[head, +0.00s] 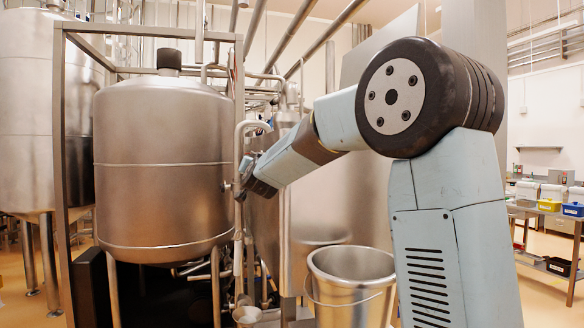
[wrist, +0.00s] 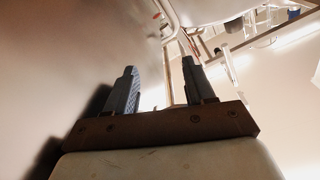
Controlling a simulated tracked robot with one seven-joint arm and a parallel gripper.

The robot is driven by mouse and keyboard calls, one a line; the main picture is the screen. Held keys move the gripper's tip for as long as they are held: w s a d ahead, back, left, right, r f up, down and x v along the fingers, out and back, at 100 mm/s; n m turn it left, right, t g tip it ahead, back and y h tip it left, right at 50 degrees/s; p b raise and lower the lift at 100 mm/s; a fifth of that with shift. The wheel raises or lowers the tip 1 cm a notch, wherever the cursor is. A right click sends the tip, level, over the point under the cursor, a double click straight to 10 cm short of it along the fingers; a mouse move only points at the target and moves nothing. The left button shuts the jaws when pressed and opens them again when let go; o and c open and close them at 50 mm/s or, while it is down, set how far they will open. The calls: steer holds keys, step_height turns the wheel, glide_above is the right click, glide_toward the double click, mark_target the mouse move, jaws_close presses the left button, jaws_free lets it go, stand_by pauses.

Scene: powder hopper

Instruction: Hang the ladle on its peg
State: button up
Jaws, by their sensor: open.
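My gripper (head: 246,184) is at the end of my arm, beside the right side of the large steel vessel (head: 165,165) in the head view. In the wrist view my gripper (wrist: 158,82) has its two dark fingers apart, with nothing clearly held between them. I cannot make out the ladle or its peg for certain. A small metal cup shape (head: 246,315) shows low in the head view, cut by the bottom edge; I cannot tell if it is the ladle. My arm hides part of the area behind it.
A steel pail (head: 350,283) with a wire handle stands right of the vessel, partly behind my arm. A vertical pipe (head: 238,215) runs close to my gripper. A steel frame post (head: 64,170) stands on the left. A bench with bins (head: 550,205) is far right.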

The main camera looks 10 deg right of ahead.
steer(key=s+f, duration=0.2)
steer(key=s, duration=1.3)
steer(key=s+d+f+n+g, duration=0.1)
steer(key=s+d+f+g, duration=0.3)
steer(key=s, duration=0.7)
steer(key=s+d+f+n+g, duration=0.2)
steer(key=s+d+f+g, duration=0.2)
steer(key=s+f, duration=0.5)
steer(key=s+d+f+n+g, duration=0.1)
steer(key=s+d+f+g, duration=0.3)
steer(key=s, duration=0.9)
step_height(320, 180, down, 3)
steer(key=shift+s+d+f+n+g, duration=0.1)
steer(key=shift+s+d+n+g, duration=0.25)
steer(key=shift+g, duration=0.45)
steer(key=shift+a, duration=0.1)
